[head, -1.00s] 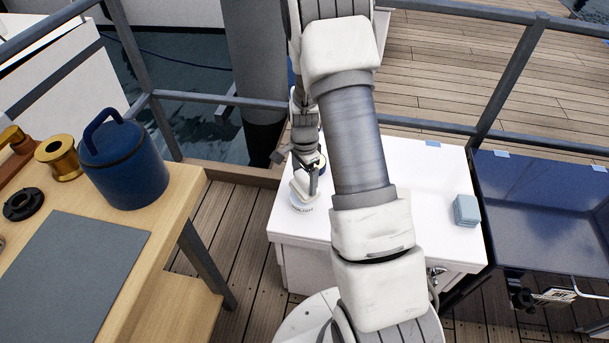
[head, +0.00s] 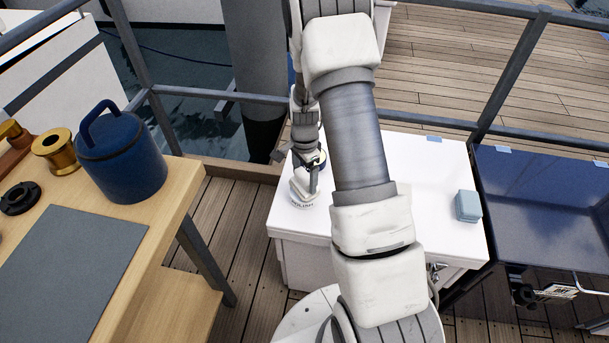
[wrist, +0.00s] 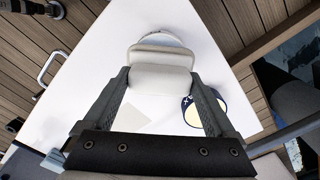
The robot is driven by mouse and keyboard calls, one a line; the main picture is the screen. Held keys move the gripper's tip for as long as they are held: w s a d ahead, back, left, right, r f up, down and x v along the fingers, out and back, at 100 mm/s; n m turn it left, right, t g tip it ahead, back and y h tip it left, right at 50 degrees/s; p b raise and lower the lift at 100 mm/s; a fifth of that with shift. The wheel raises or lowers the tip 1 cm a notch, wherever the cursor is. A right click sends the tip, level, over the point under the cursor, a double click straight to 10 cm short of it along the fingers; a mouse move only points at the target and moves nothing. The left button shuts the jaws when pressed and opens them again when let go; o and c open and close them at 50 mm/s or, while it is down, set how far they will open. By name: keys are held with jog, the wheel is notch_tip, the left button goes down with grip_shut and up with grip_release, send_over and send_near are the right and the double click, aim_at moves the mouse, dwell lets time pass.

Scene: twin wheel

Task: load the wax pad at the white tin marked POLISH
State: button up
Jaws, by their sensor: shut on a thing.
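The white tin marked POLISH (head: 303,204) stands on the white worktop, left of my arm. Its lettering shows at the front and the pad covers much of its top. My gripper (head: 314,184) is shut on the off-white wax pad (head: 303,187), which is right at the tin's top. In the wrist view the pad (wrist: 161,78) sits between the two fingers of my gripper (wrist: 162,82). The tin's rim (wrist: 162,38) shows just beyond it. I cannot tell how firmly the pad touches the tin's contents.
A navy tin with a cream top (wrist: 195,112) stands close beside my finger. A pale blue block (head: 468,206) lies at the white worktop's (head: 430,190) right side. A wooden bench with a blue canister (head: 122,160) is at left. Railings run behind.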

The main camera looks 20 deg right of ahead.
aim_at(304, 175)
jog(key=shift+f+b, duration=0.35)
jog(key=shift+f, duration=0.2)
dwell(1.1)
jog(key=shift+r, duration=0.15)
jog(key=shift+r+p, duration=2.55)
jog(key=shift+r, duration=0.85)
jog(key=shift+a+r, duration=0.1)
jog(key=shift+r, duration=0.25)
jog(key=s+a+r+n+p, duration=0.1)
jog(key=a+r+n+p, duration=0.3)
jog(key=r+n, duration=0.4)
jog(key=s+a+r+n+p, duration=0.2)
jog(key=a+r+n+p, duration=0.3)
jog(key=r, duration=0.5)
jog(key=shift+s+a+n+p, duration=0.15)
jog(key=shift+s+n+p, duration=0.1)
jog(key=shift+n+p, duration=1.1)
